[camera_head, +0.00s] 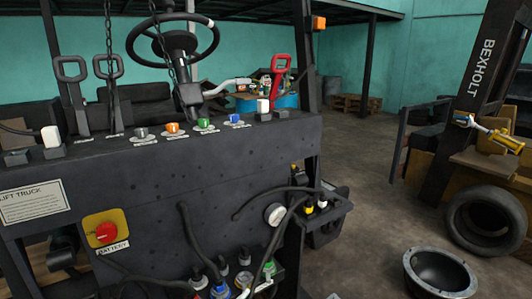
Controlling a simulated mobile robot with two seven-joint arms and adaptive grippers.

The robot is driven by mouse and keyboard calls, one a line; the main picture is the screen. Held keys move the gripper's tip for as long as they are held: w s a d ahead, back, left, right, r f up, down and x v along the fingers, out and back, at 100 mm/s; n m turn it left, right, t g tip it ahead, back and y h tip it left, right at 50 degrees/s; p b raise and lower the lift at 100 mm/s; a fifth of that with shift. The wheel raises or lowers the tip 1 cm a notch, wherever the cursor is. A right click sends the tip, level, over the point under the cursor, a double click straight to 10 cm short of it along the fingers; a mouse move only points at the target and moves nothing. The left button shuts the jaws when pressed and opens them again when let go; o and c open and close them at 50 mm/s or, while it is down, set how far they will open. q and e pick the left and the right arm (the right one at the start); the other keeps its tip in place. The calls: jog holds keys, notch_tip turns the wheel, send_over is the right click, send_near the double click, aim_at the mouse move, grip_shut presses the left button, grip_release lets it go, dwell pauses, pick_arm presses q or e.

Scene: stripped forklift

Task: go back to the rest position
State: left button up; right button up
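Neither of my grippers can be made out in the head view. The stripped forklift's dark panel (150,180) fills the left and middle of the picture. On its top edge stand a row of coloured knobs, two grey loop-handled levers (70,75) at the left and a red-handled lever (281,65) at the right. A steering wheel (172,43) rises behind it. A red battery knob on a yellow plate (106,231) sits on the panel's front.
Cables and coloured connectors (222,288) hang low beside a round gauge (274,214). Two chains hang at the upper left. A black bowl-shaped part (440,272) and a tyre (488,220) are on the floor at right. Open floor (365,190) lies between panel and tyre.

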pick_arm(q)
jog(key=s+a+f+n+g+y, duration=0.3)
jog(key=s+a+f+n, duration=0.1)
jog(key=s+a+f, duration=0.5)
jog(key=s+a+f+n+g+y, duration=0.3)
jog(key=s+a+f, duration=0.7)
jog(key=f, duration=0.4)
jog(key=shift+s+n+y, duration=0.35)
jog(key=shift+n+y, duration=0.15)
jog(key=shift+y, duration=0.3)
